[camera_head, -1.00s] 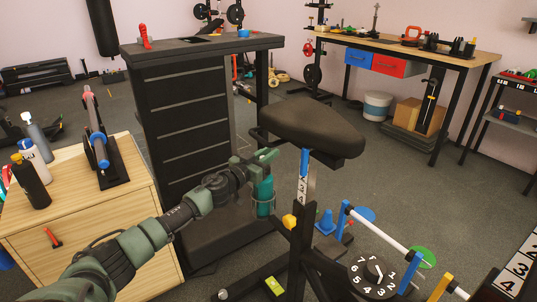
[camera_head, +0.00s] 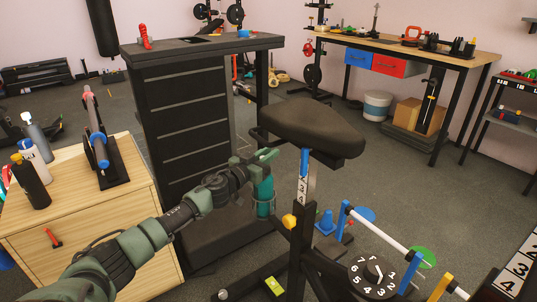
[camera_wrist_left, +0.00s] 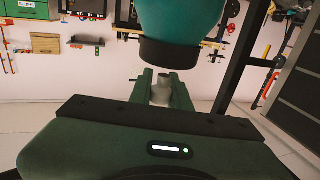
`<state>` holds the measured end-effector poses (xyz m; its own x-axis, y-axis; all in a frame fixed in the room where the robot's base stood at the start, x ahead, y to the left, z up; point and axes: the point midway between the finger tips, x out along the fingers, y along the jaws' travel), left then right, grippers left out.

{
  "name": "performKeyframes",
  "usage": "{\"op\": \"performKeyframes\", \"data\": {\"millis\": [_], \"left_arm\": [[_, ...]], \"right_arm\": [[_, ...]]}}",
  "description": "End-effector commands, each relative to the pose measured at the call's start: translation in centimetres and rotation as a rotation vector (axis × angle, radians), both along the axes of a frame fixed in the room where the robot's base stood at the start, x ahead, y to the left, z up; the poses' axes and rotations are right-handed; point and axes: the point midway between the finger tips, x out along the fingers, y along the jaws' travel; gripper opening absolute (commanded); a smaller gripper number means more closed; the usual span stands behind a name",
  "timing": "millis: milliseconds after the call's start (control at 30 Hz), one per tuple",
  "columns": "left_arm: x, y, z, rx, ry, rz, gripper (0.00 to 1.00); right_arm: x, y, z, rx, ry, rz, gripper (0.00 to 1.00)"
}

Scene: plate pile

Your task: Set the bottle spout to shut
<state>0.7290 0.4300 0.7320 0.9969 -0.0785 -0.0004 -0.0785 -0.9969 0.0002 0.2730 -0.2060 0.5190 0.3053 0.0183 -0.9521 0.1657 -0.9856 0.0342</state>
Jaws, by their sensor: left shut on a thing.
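The teal bottle (camera_head: 264,190) stands upright in a holder on the frame of the exercise bench. My left gripper (camera_head: 264,157) is at the bottle's top in the head view. The left wrist view, which looks upside down, shows the teal bottle (camera_wrist_left: 183,20) with its dark collar (camera_wrist_left: 168,53). There the fingers of my left gripper (camera_wrist_left: 161,92) are shut on the pale spout (camera_wrist_left: 162,90). The fingers partly hide the spout, so its exact angle is hard to tell. My right gripper is in neither view.
The bench's black seat (camera_head: 312,125) is just right of my gripper. A black drawer cabinet (camera_head: 185,110) stands behind it. A wooden cabinet (camera_head: 85,225) at the left bears several bottles and a device. A weight bar (camera_head: 383,236) is at the lower right.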

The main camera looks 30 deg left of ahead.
Motion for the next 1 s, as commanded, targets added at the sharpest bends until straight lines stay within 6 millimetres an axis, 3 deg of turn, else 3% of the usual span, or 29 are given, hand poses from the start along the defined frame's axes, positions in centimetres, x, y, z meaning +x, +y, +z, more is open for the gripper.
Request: {"op": "performKeyframes", "data": {"millis": [433,700,967,1000], "left_arm": [[0.0,0.0,0.0,0.0,0.0,0.0,0.0],[0.0,-0.1,-1.7,-0.003,0.001,0.0,0.0],[0.0,0.0,-1.9,0.0,0.003,0.0,0.0],[0.0,0.0,-1.9,0.0,0.004,0.0,0.26]], "right_arm": [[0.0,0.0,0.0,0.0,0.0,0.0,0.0],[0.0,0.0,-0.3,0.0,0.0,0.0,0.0],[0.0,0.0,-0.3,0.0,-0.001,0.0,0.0],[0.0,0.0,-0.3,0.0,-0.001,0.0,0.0]]}}
